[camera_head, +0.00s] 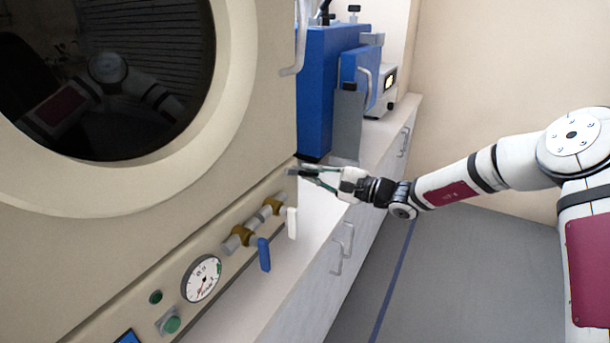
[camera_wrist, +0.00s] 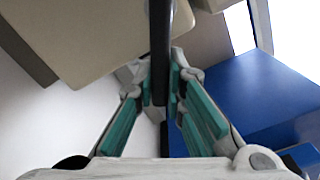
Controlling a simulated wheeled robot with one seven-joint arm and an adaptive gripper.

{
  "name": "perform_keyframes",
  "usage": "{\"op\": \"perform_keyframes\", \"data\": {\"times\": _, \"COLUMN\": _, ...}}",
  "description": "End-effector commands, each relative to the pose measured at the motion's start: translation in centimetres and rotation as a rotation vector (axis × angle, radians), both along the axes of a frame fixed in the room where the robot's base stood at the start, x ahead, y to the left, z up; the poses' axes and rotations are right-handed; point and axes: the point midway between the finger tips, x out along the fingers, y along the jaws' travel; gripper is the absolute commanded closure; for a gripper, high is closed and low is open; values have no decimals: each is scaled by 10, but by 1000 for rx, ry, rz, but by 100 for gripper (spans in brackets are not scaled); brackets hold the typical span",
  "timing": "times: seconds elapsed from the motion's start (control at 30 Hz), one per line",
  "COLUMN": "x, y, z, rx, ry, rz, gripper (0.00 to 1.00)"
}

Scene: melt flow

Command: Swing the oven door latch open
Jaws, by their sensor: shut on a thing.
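The large beige oven fills the left of the head view, with a dark round window in its door (camera_head: 235,150). My gripper (camera_head: 297,172) reaches in from the right to the lower right corner of the door. In the wrist view its two teal-padded fingers (camera_wrist: 160,75) close around a slim dark bar, the oven door latch (camera_wrist: 160,40). The bar runs from the top edge down between the fingers. In the head view the fingers and door edge hide most of the latch, so its angle is hard to tell.
A pale handle (camera_head: 299,40) stands higher on the oven's right edge. Below are a blue lever (camera_head: 264,254), a white lever (camera_head: 292,223) and a gauge (camera_head: 201,279). A blue machine (camera_head: 325,85) stands behind on the white counter (camera_head: 385,130). The grey floor is clear.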

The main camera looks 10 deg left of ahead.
Motion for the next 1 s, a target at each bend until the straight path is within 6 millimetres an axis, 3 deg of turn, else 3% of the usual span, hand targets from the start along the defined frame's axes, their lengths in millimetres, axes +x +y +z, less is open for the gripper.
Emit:
{"op": "perform_keyframes", "data": {"times": 0.2, "x": 4, "y": -1, "z": 13, "rx": -73, "ry": -202, "rz": 1, "gripper": 100}}
{"op": "perform_keyframes", "data": {"times": 0.57, "x": 4, "y": -1, "z": 14, "rx": -87, "ry": -240, "rz": 1, "gripper": 100}}
{"op": "perform_keyframes", "data": {"times": 0.77, "x": 4, "y": -1, "z": 27, "rx": -153, "ry": -422, "rz": 1, "gripper": 100}}
{"op": "perform_keyframes", "data": {"times": 0.97, "x": 5, "y": -1, "z": 24, "rx": -148, "ry": -411, "rz": 1, "gripper": 100}}
{"op": "perform_keyframes", "data": {"times": 1.0, "x": 5, "y": -1, "z": 24, "rx": -148, "ry": -410, "rz": 1, "gripper": 80}}
